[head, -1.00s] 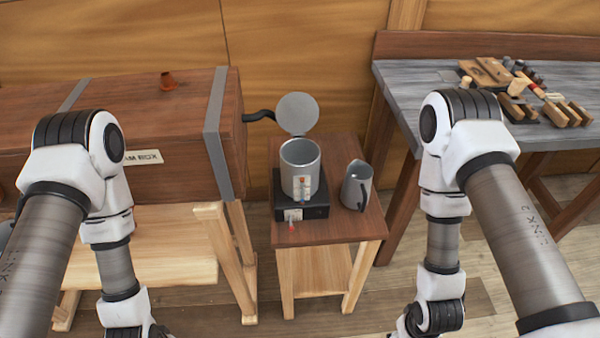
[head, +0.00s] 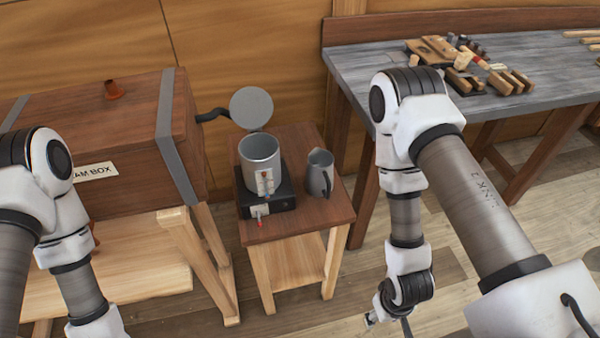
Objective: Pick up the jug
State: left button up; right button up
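The grey metal jug (head: 319,174) stands upright on the right side of a small wooden table (head: 318,212), with its dark handle toward the front. It is beside a larger open cylindrical pot and apart from it. My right arm comes in at the right. Only a small part of my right gripper (head: 372,318) shows low in the view, well in front of and below the jug, and its fingers are too small to read. My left arm is at the left edge, and its gripper is outside the picture.
The pot (head: 260,160), its round lid (head: 251,108) raised, stands on a black burner (head: 265,200) left of the jug. A wooden steam box (head: 130,130) on trestles is at the left. A grey-topped workbench (head: 360,75) with wooden tools is at the right.

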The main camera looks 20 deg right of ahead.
aim_at(319, 182)
jog(key=i+l+u, duration=0.2)
jog(key=l, duration=0.2)
jog(key=l+u, duration=0.15)
jog(key=l, duration=0.25)
jog(key=i+l+u, duration=0.2)
jog(key=l, duration=0.2)
jog(key=k, duration=0.15)
